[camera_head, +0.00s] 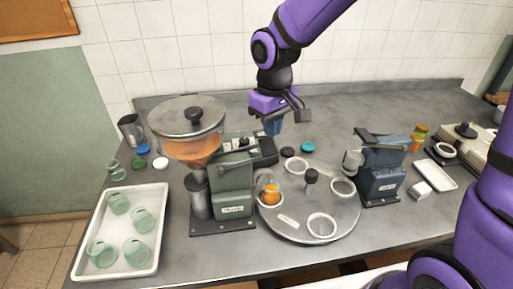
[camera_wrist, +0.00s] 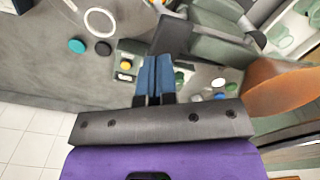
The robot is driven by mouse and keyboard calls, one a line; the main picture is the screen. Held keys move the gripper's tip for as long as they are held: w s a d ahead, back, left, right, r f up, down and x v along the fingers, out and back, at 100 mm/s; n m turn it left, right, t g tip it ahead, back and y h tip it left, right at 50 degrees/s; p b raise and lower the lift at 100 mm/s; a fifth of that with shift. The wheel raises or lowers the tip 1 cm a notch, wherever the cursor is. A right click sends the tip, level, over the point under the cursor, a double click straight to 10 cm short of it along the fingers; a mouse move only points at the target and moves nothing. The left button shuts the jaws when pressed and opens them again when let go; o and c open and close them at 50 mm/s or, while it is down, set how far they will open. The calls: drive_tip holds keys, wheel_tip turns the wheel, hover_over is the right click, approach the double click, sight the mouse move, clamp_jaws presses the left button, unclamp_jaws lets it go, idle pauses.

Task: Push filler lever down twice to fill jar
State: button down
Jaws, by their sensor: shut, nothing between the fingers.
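The filler (camera_head: 232,190) is a green machine with a glass hopper (camera_head: 190,125) of orange filling, left of centre in the head view. Its dark lever (camera_head: 264,151) sticks out at the upper right of the body. A glass jar (camera_head: 267,182) with orange in it stands on the round turntable below the lever side. My gripper (camera_head: 272,128) is shut and empty, its blue fingers pointing down close to the lever; I cannot tell if they touch it. In the wrist view my fingers (camera_wrist: 154,78) are together beside the green filler body (camera_wrist: 212,45), with the orange hopper (camera_wrist: 285,88) at right.
The turntable (camera_head: 335,215) carries white rings and a central knob. A blue-grey machine (camera_head: 380,170) stands to its right. A white tray (camera_head: 92,262) with several jars is at left. Coloured lids lie behind the turntable and left of the hopper. The counter's back strip is fairly clear.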

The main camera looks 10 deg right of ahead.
drive_tip(key=shift+r, duration=2.25)
drive_tip(key=shift+d+r, duration=0.15)
drive_tip(key=shift+r, duration=0.05)
drive_tip(key=s+d+r+m+t, duration=0.2)
drive_tip(key=s+d+r, duration=0.3)
drive_tip(key=s+d, duration=0.4)
drive_tip(key=s+d+r+m+t, duration=0.3)
drive_tip(key=s+d+r, duration=0.3)
drive_tip(key=s+d, duration=0.3)
drive_tip(key=shift+s+m, duration=0.4)
drive_tip(key=shift+m, duration=0.1)
drive_tip(key=c, duration=1.8)
unclamp_jaws()
drive_tip(key=shift+r, duration=0.1)
drive_tip(key=shift+c, duration=0.2)
